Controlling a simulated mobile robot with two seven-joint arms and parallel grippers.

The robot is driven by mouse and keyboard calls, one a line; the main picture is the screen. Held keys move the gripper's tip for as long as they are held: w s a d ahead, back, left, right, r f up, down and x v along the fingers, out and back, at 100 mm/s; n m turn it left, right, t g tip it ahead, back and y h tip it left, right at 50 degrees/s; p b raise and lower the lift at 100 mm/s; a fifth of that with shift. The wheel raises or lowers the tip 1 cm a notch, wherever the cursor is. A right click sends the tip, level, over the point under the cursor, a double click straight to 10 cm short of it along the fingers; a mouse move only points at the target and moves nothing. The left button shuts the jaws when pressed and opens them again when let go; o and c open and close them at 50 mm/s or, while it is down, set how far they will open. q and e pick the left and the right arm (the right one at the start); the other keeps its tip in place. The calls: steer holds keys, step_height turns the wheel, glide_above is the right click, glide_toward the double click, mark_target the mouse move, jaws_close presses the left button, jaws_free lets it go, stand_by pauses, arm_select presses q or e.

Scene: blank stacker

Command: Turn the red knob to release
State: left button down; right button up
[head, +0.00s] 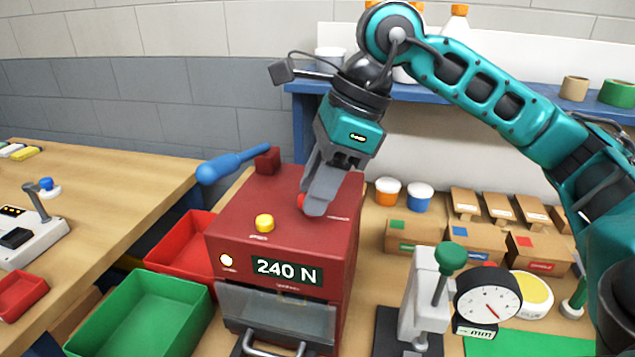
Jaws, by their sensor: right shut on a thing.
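The red knob (301,201) is on the top of a dark red machine (228,225), towards its right side. Only a small part of the knob shows; the rest is hidden by my gripper. My right gripper (313,207) comes down from above and is shut on the knob. The machine's front has a display reading 240 N (287,271), a lit round lamp (226,261) and a clear front cover. A yellow button (264,222) is on the top, left of the gripper. My left gripper is not in view.
A blue-handled lever (232,165) sticks out left from the machine's back. Red (180,257) and green (150,310) bins stand to the left. A dial gauge (488,300) on a stand is at the right front. Small cardboard boxes (415,235) stand behind it.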

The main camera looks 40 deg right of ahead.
steer(key=shift+s+m+t+b, duration=0.1)
steer(key=shift+m+t+b, duration=0.3)
steer(key=shift+m, duration=0.7)
steer(key=m+h, duration=0.1)
steer(key=m, duration=0.1)
steer(key=shift+a+m+t, duration=0.15)
steer(key=shift+m+t, duration=0.15)
steer(key=shift+t, duration=0.1)
steer(key=m, duration=0.2)
steer(key=m+h, duration=0.1)
steer(key=m, duration=0.1)
steer(key=m+t+h, duration=0.1)
steer(key=m, duration=0.1)
steer(key=shift+s+a, duration=0.15)
steer(key=shift+a, duration=0.1)
steer(key=m+h, duration=0.1)
steer(key=m, duration=0.2)
steer(key=shift+a+r, duration=0.1)
steer(key=shift+r, duration=0.05)
steer(key=shift+a+m+h+p, duration=0.1)
steer(key=shift+m+h+p, duration=0.9)
steer(key=shift+m, duration=0.9)
steer(key=shift+g, duration=0.3)
steer(key=o, duration=1)
